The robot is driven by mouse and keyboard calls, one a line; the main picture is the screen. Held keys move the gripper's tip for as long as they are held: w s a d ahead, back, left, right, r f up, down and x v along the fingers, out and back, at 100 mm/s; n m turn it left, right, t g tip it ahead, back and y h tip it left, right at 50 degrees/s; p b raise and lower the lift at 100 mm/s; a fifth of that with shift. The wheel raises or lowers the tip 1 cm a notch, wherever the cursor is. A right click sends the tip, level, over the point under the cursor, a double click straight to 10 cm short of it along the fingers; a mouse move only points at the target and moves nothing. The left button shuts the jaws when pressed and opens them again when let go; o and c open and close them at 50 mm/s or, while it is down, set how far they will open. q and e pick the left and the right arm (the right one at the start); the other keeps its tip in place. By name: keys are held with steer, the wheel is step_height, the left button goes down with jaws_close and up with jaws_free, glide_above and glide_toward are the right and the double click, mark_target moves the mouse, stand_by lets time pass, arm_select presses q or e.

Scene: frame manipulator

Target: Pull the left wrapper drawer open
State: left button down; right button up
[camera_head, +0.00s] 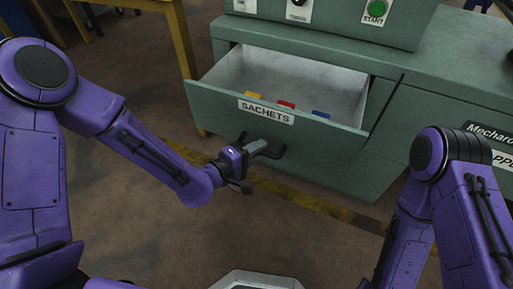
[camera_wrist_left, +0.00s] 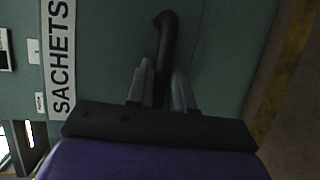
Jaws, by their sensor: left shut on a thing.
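The left drawer (camera_head: 215,97) of the green cabinet is labelled SACHETS and stands pulled out, with its pale inside showing. Yellow, red and blue sachets (camera_head: 286,105) lie in it near the front wall. My left gripper (camera_head: 262,148) is at the black bar handle (camera_head: 278,153) on the drawer front, below the label. In the left wrist view the two fingers (camera_wrist_left: 160,92) sit on either side of the dark handle (camera_wrist_left: 166,30), shut on it. The SACHETS label (camera_wrist_left: 61,60) shows at the left there. My right arm is at the right, its gripper out of view.
A control panel with a green START button (camera_head: 376,9) stands on the cabinet top (camera_head: 450,60). Another cabinet front with a partly seen label (camera_head: 490,135) is at the right. A yellow wooden table leg (camera_head: 183,45) stands left of the drawer. The floor in front is clear, with a yellow line.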

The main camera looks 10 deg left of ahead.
arm_select(q)
steer(key=c, duration=1.1)
jaws_free()
steer(key=p+v, duration=0.3)
steer(key=v, duration=0.7)
steer(key=shift+s+a, duration=0.15)
steer(key=shift+s, duration=0.05)
